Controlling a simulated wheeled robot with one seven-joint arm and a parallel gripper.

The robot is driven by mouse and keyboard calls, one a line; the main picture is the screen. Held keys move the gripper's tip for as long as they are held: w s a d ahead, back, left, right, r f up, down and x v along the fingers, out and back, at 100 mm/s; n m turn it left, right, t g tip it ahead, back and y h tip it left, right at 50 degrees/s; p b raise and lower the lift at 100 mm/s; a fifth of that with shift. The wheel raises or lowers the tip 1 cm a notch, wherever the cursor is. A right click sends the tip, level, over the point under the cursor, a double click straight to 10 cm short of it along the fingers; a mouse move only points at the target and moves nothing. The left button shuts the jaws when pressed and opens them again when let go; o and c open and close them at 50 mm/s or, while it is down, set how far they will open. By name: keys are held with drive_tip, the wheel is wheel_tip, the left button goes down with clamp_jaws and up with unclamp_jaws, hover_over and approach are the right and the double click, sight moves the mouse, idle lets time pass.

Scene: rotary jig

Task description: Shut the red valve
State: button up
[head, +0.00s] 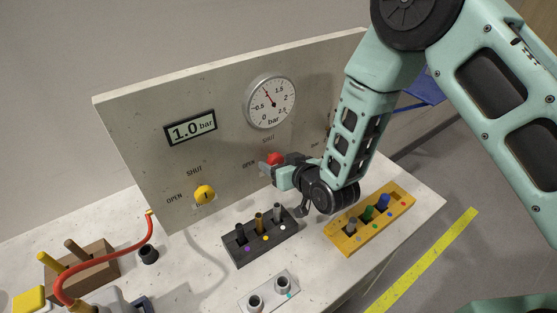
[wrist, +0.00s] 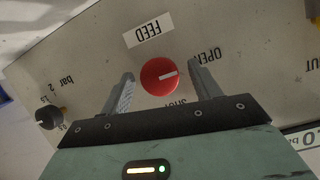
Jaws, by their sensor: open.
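The red valve (wrist: 160,76) is a round red knob on the upright panel, seen close in the wrist view. Its white pointer mark aims right and slightly up, near the OPEN label; the SHUT label is below it. In the head view the red valve (head: 275,158) shows partly behind my gripper (head: 279,168). In the wrist view my gripper (wrist: 162,72) is open, with one finger on each side of the knob and a visible gap on both sides. I cannot tell how deep the fingertips reach relative to the knob.
The panel carries a yellow knob (head: 204,194), a dial gauge (head: 270,101) and a 1.0 bar display (head: 190,128). Below my gripper stand a dark block (head: 243,257) and a yellow block (head: 344,242) with pegs. A dark knob (wrist: 49,118) shows left in the wrist view.

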drive_tip(key=shift+w+a+f, duration=0.1)
drive_tip(key=shift+w, duration=0.05)
drive_tip(key=shift+c, duration=0.2)
drive_tip(key=c, duration=0.9)
drive_tip(key=shift+b, duration=0.5)
drive_tip(key=m+y+b, duration=0.2)
drive_tip(key=m+b, duration=0.2)
drive_tip(key=m+y+b, duration=0.2)
drive_tip(key=m+b, duration=0.1)
drive_tip(key=m, duration=0.1)
drive_tip(key=m+g+y+b, duration=0.1)
drive_tip(key=m+y+b, duration=0.2)
drive_tip(key=m+b, duration=0.1)
drive_tip(key=shift+w+d+f+m+b, duration=0.2)
drive_tip(key=shift+d+m+b, duration=0.1)
drive_tip(key=shift+m, duration=0.6)
